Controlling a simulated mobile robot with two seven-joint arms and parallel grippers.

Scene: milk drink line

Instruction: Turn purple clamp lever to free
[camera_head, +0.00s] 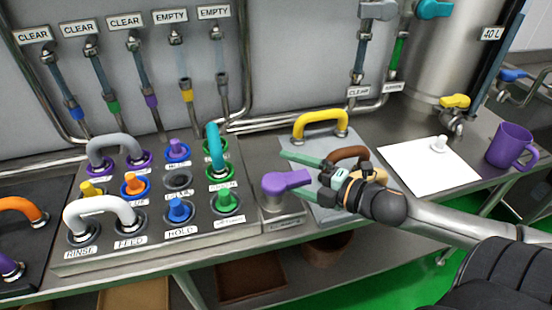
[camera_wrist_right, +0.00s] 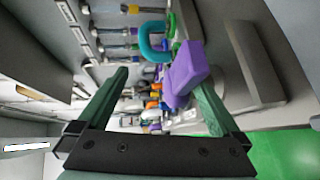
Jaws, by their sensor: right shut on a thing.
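The purple clamp lever (camera_head: 286,182) sits on top of a small metal block (camera_head: 283,221) at the bench's front edge, right of the valve panel. Its handle points right, toward my right gripper (camera_head: 292,173). That gripper has green fingers and reaches in from the right, shut on the lever. In the right wrist view the lever (camera_wrist_right: 185,76) lies between the fingers of the gripper (camera_wrist_right: 162,82), against the right-hand finger. The fingers stand well apart there. My left gripper is not in view.
The valve panel (camera_head: 160,235) with several coloured knobs and hose loops stands to the left. A grey plate with a yellow handle (camera_head: 320,122) and a brown handle (camera_head: 347,154) lies beside the gripper. A white sheet (camera_head: 410,168) and purple mug (camera_head: 510,146) are to the right.

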